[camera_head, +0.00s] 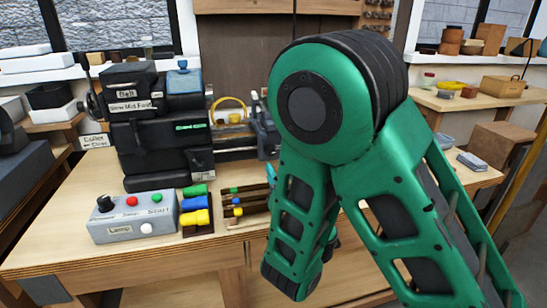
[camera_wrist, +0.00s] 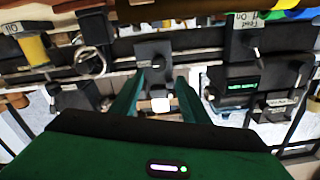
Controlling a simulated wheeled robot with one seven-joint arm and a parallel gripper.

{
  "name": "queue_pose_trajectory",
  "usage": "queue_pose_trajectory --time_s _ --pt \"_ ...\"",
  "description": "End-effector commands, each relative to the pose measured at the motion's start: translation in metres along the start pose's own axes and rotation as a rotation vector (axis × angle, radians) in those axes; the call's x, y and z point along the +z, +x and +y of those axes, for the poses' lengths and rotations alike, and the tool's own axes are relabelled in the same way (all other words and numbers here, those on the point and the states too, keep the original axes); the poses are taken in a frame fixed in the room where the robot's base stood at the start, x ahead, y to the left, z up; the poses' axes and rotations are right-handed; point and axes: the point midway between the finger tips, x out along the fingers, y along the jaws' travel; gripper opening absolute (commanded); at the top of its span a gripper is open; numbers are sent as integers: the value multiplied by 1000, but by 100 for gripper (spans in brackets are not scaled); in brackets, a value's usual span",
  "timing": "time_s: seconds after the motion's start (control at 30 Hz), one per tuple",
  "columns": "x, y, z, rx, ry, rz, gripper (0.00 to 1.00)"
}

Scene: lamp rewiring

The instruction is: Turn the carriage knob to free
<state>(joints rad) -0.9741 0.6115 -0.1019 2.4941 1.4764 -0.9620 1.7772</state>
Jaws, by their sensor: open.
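In the wrist view my gripper (camera_wrist: 158,86) is open, with one green finger on each side and nothing held between them. Ahead of the fingers is a dark block with a small knob (camera_wrist: 152,62), probably the carriage knob; its setting cannot be read. A small white label (camera_wrist: 161,104) shows between the fingers. I cannot tell whether the fingers touch the block. In the head view the dark carriage block (camera_head: 264,132) on the small lathe stands just left of my arm, which hides part of it and most of my gripper.
Left of the carriage stands the black lathe headstock (camera_head: 160,140) with labelled boxes. A grey control box (camera_head: 133,219) with coloured buttons sits at the bench's front. Beside it are coloured blocks (camera_head: 195,214) and several handled tools (camera_head: 245,204). The bench's front strip (camera_head: 130,262) is clear.

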Motion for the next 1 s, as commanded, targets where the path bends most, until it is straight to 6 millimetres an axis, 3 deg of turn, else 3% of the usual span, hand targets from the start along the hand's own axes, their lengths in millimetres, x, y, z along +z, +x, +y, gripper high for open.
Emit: queue_pose_trajectory --time_s 0.7,1.0 --pt "-3 85 2 4 3 5 41" --pt "-2 104 2 3 1 3 41"
